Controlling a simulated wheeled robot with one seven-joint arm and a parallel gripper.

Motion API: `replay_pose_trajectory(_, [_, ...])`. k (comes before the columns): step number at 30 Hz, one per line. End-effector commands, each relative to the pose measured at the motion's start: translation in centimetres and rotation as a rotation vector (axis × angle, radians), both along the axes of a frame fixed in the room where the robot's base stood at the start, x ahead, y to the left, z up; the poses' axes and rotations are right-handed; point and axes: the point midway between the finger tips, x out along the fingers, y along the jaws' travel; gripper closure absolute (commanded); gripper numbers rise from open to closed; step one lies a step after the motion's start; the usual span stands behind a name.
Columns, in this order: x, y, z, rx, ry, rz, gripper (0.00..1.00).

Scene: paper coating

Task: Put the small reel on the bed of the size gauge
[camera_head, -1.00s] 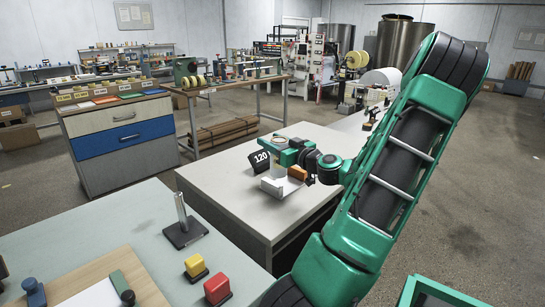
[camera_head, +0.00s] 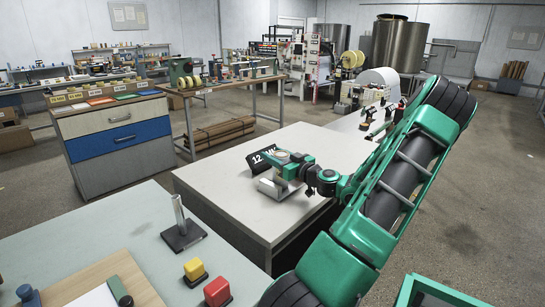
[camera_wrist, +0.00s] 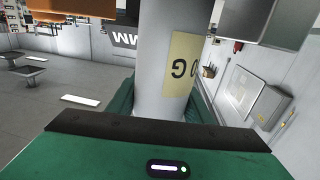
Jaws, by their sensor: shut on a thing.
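The size gauge stands on the grey middle table, with a black sign (camera_head: 260,159) and a pale grey bed (camera_head: 272,191). My gripper (camera_head: 283,165) is over the gauge and hides part of its sign and bed. In the wrist view it is shut on a grey cylinder with a yellow label, which I take as the small reel (camera_wrist: 150,65). Only a small grey part of the reel shows between the jaws in the head view. Whether the reel touches the bed is hidden. The sign shows upside down in the wrist view (camera_wrist: 128,38).
A nearer table has a metal post on a dark base (camera_head: 182,228), a yellow block (camera_head: 195,270) and a red block (camera_head: 217,290). A drawer cabinet (camera_head: 120,140) stands behind, left. The front left of the middle table (camera_head: 225,205) is bare.

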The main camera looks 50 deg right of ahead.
Motion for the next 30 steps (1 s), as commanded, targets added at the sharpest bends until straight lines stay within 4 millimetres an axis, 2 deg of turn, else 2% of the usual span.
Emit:
replay_pose_trajectory(8, [-0.2, -0.2, -0.2, 0.001, 0.0, -0.003, 0.81])
replay_pose_trajectory(9, [-0.2, -0.2, -0.2, 0.001, 0.0, -0.004, 0.49])
replay_pose_trajectory(11, [-0.2, -0.3, -0.2, 0.001, 0.0, -0.004, 0.35])
replay_pose_trajectory(22, [-0.4, -0.4, 0.2, -0.001, -0.001, -0.007, 0.35])
replay_pose_trajectory(26, [-1.8, -0.2, 0.0, 0.001, 0.002, -0.01, 0.35])
replay_pose_trajectory(30, [-4.4, 0.5, 0.0, 0.003, 0.001, -0.011, 0.35])
